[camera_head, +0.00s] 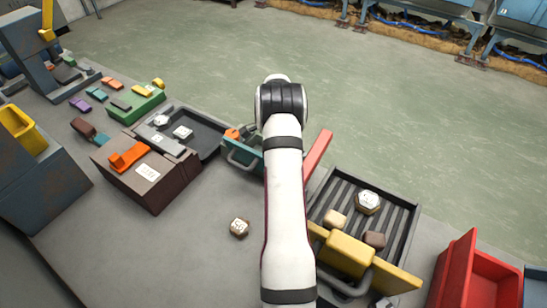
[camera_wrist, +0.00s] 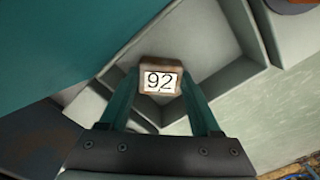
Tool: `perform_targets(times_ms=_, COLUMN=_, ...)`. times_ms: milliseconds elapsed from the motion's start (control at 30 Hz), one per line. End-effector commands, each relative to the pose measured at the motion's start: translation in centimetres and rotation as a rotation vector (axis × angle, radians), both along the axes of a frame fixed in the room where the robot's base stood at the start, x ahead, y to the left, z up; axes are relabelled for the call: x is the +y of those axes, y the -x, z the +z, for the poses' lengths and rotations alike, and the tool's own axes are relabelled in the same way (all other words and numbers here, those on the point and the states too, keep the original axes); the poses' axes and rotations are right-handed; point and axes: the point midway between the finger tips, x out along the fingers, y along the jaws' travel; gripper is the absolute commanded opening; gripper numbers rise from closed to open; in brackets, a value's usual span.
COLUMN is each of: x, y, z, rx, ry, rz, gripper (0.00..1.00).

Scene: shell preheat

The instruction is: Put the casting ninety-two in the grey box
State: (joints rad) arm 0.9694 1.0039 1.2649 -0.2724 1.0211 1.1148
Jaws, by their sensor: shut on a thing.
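The casting ninety-two (camera_wrist: 160,66), a small brownish block with a white label reading 92, shows in the wrist view between the tips of the two teal fingers of my gripper (camera_wrist: 161,82). My gripper is shut on it. Behind it in the wrist view is an open grey box (camera_wrist: 205,28) with pale inner walls; the casting appears over its opening. I cannot tell how high above its floor it is. In the head view my white arm covers the gripper and the casting, and I cannot make out the grey box.
A teal surface (camera_wrist: 60,40) lies close at the upper left in the wrist view. In the head view, a ribbed tray (camera_head: 405,225) with several castings stands right of my arm. A loose casting (camera_head: 239,227) lies on the table at left. A red bin (camera_head: 455,270) stands at lower right.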

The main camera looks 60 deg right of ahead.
Motion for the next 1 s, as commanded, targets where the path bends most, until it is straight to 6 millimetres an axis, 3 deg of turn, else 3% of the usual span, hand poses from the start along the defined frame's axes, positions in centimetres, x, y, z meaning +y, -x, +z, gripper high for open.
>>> perform_targets(times_ms=233, x=0.0, y=0.0, z=-0.1, rx=-0.001, ry=0.001, rz=0.0, gripper=0.0)
perform_targets(times_ms=267, x=0.0, y=0.0, z=-0.1, rx=-0.001, ry=0.001, rz=0.0, gripper=0.66)
perform_targets(times_ms=333, x=0.0, y=0.0, z=-0.1, rx=-0.001, ry=0.001, rz=0.001, gripper=0.77)
perform_targets(times_ms=667, x=-0.1, y=-0.1, z=0.5, rx=-0.002, ry=0.004, rz=0.001, gripper=0.77)
perform_targets(times_ms=1000, x=-0.1, y=-0.1, z=9.4, rx=-0.003, ry=0.006, rz=0.001, gripper=0.77)
